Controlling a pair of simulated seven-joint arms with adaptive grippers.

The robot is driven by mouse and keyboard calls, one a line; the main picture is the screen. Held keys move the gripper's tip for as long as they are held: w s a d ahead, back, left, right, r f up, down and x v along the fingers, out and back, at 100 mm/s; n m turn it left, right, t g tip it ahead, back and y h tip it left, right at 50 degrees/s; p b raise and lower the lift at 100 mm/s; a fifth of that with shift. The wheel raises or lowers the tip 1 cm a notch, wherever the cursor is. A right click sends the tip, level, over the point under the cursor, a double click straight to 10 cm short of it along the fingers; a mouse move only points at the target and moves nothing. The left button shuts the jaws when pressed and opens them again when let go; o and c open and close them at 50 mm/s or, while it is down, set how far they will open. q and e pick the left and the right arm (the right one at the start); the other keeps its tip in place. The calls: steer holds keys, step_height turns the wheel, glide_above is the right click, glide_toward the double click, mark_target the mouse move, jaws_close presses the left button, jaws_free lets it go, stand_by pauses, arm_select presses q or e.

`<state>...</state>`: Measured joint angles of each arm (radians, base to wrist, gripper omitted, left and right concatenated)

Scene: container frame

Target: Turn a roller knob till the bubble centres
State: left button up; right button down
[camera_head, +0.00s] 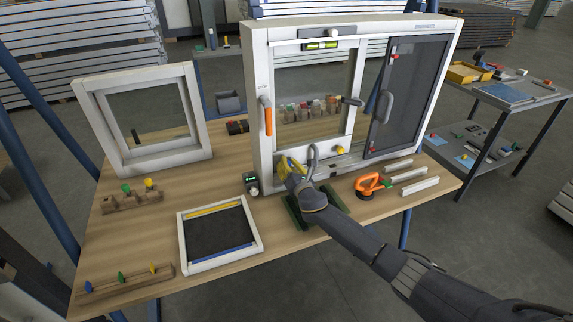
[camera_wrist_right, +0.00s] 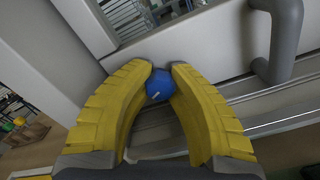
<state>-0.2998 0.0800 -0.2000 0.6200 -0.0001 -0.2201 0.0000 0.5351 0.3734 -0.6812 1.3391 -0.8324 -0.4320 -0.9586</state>
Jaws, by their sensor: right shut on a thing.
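The white window frame (camera_head: 262,110) stands upright on the table. A spirit level with a green vial (camera_head: 320,45) sits at the top of its left sash; the picture is too small to tell where its bubble lies. My right gripper (camera_head: 287,168) is at the lower left of the frame. In the right wrist view its yellow fingers are shut on a blue roller knob (camera_wrist_right: 160,86), which shows between the fingertips. A yellow knob (camera_head: 340,150) sits to the right on the lower rail. My left gripper is not in view.
An orange suction lifter (camera_head: 369,185) and white strips (camera_head: 407,175) lie to the right. A screen frame (camera_head: 255,228) lies at the front.

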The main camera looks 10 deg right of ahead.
steer(key=shift+w+r+m, duration=0.1)
steer(key=shift+r+m, duration=0.35)
steer(key=shift+m, duration=0.15)
steer(key=c, duration=1.5)
jaws_free()
steer(key=o, duration=0.4)
steer(key=shift+f, duration=0.25)
steer(key=s, duration=0.4)
steer(key=s+d, duration=0.1)
steer(key=s, duration=0.6)
steer(key=shift+s+d, duration=0.25)
steer(key=shift+s, duration=0.3)
steer(key=shift+d+f, duration=0.1)
